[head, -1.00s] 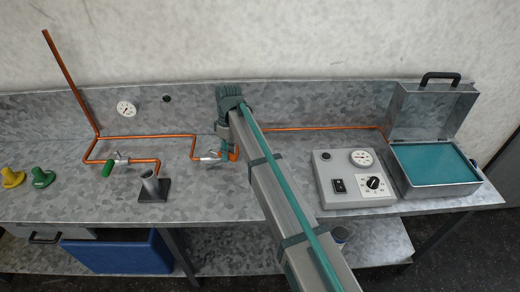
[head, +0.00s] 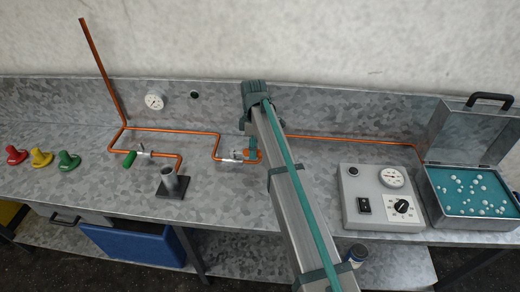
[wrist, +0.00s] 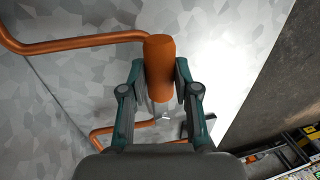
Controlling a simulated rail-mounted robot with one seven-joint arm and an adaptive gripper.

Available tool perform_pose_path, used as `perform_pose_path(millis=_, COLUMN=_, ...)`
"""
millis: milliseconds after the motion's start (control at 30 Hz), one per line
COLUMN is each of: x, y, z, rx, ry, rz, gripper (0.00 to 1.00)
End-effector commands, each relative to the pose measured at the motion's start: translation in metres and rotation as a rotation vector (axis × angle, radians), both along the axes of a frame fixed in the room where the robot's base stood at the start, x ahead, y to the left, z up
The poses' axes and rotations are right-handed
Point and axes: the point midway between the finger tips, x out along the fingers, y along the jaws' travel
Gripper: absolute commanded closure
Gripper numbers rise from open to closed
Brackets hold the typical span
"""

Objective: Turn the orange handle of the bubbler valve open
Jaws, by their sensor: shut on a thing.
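The orange handle (wrist: 159,60) of the bubbler valve stands between my two fingertips in the wrist view, with its rounded end toward the camera. My gripper (wrist: 161,80) is shut on it, one finger on each side. The silvery valve body (head: 232,157) sits on the copper pipe in the head view, just left of my gripper (head: 252,147). My arm and fingers hide much of the handle there. The bubbler case (head: 430,205) at the right is open, and its teal liquid (head: 465,190) is dotted with white bubbles.
A control box (head: 350,205) with a dial and knob stands right of my arm. A green-handled valve (head: 130,158) and a dark pipe stand (head: 170,193) are to the left. Red, yellow and green knobs (head: 41,158) line the far left. Copper pipe (head: 170,131) runs along the bench.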

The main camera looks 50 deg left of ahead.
Motion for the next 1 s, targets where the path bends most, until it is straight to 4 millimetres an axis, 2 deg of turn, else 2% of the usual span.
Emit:
perform_pose_path(millis=233, x=0.001, y=0.002, z=0.001, rx=0.005, ry=-0.002, rz=0.006, gripper=1.0)
perform_pose_path(millis=267, x=0.001, y=0.002, z=0.001, rx=0.005, ry=-0.002, rz=0.006, gripper=0.68)
perform_pose_path(millis=400, x=0.001, y=0.002, z=0.001, rx=0.004, ry=-0.001, rz=0.005, gripper=0.45)
perform_pose_path(millis=767, x=0.001, y=0.001, z=0.003, rx=0.002, ry=0.0, rz=0.002, gripper=0.44)
perform_pose_path(millis=867, x=0.003, y=0.003, z=0.01, rx=0.003, ry=-0.001, rz=0.002, gripper=0.44)
perform_pose_path(millis=1000, x=0.005, y=0.006, z=0.03, rx=0.003, ry=-0.001, rz=0.002, gripper=0.44)
